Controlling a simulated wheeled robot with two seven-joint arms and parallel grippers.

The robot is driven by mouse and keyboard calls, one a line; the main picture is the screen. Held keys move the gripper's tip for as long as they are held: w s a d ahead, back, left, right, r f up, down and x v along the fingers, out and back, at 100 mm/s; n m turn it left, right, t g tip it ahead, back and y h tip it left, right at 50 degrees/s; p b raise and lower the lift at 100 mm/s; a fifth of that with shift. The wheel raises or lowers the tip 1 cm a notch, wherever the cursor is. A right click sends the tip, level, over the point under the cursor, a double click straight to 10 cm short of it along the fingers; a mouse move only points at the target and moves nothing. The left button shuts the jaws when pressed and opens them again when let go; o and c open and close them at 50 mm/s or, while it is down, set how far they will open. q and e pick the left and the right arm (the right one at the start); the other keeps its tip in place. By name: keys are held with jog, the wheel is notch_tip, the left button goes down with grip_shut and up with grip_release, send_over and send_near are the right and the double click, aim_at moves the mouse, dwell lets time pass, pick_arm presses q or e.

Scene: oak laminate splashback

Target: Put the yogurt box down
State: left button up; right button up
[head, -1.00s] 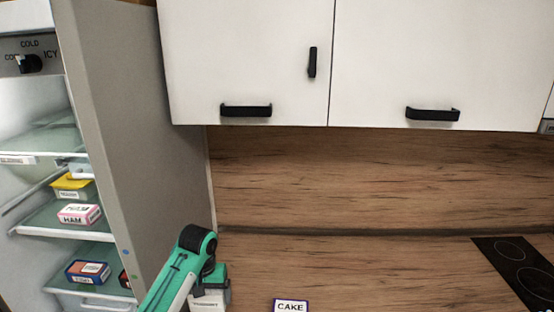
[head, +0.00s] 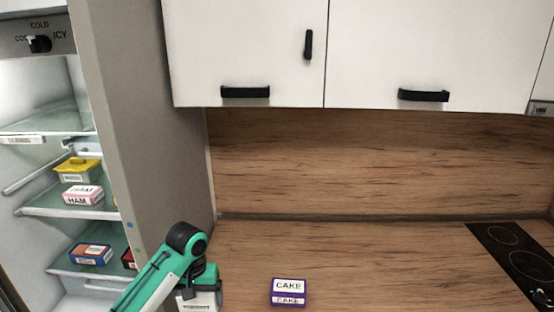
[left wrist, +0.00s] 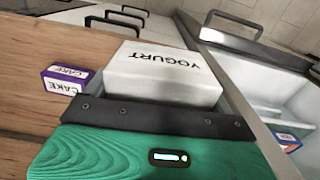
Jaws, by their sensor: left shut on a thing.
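The white yogurt box (left wrist: 163,75), with YOGURT printed on its top, is held in my left gripper (left wrist: 160,115) in the left wrist view. In the head view, my left gripper (head: 199,287) is at the bottom left of the wooden counter, beside the fridge's side wall. The yogurt box (head: 203,302) shows there just below it, partly cut off by the frame's bottom edge. I cannot tell whether the box touches the counter. My right gripper is in neither view.
A purple-and-white cake box (head: 288,291) stands on the counter (head: 370,265), right of my left gripper. The open fridge at left holds a ham box (head: 82,196) and other boxes. A black cooktop (head: 515,255) is at right. The counter between is clear.

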pick_arm(q)
jog(key=s+f+b, duration=0.2)
jog(key=s+b, duration=0.2)
jog(key=s, duration=0.3)
jog(key=s+a+f+b, duration=0.1)
jog(key=s+f+b, duration=0.2)
jog(key=s, duration=0.5)
jog(key=shift+a+b, duration=0.2)
jog(key=shift+b, duration=0.4)
jog(key=shift+f, duration=0.1)
